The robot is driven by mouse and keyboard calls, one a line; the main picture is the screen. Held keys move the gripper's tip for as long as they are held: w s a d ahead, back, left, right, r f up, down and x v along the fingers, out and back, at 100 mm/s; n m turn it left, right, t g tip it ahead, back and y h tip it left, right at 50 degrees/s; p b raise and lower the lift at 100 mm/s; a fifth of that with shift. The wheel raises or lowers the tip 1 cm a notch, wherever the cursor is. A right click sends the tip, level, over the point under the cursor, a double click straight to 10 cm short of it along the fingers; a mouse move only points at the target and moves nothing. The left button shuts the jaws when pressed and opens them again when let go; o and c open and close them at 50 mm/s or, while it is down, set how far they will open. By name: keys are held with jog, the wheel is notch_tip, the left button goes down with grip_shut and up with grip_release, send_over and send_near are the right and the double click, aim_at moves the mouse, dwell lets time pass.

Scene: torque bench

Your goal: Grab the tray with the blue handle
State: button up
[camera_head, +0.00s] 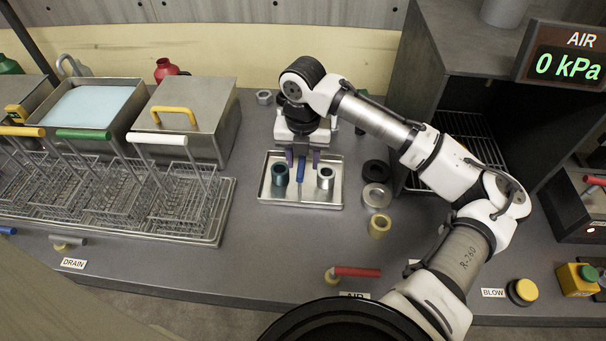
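A shallow metal tray (303,203) lies on the grey bench in the middle of the view. Its blue handle (301,181) runs along the centre of the tray. A dark teal cylinder (280,176) stands in its left part and a silver, hollow cylinder (325,179) in its right part. My gripper (302,158) is over the tray's far side, with its purple-tipped fingers apart. One finger is on each side of the handle's far end. I cannot tell whether they touch the handle or how high they are above the tray.
Black, silver and brass rings (379,227) lie right of the tray. Wire baskets (180,200) on a drain rack and a lidded metal box (188,105) stand left. A red lever (357,272) is in front. A dark cabinet (450,75) stands right, behind my arm.

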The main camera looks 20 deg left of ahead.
jog(key=c, duration=0.9)
grip_shut()
jog(key=shift+r, duration=0.1)
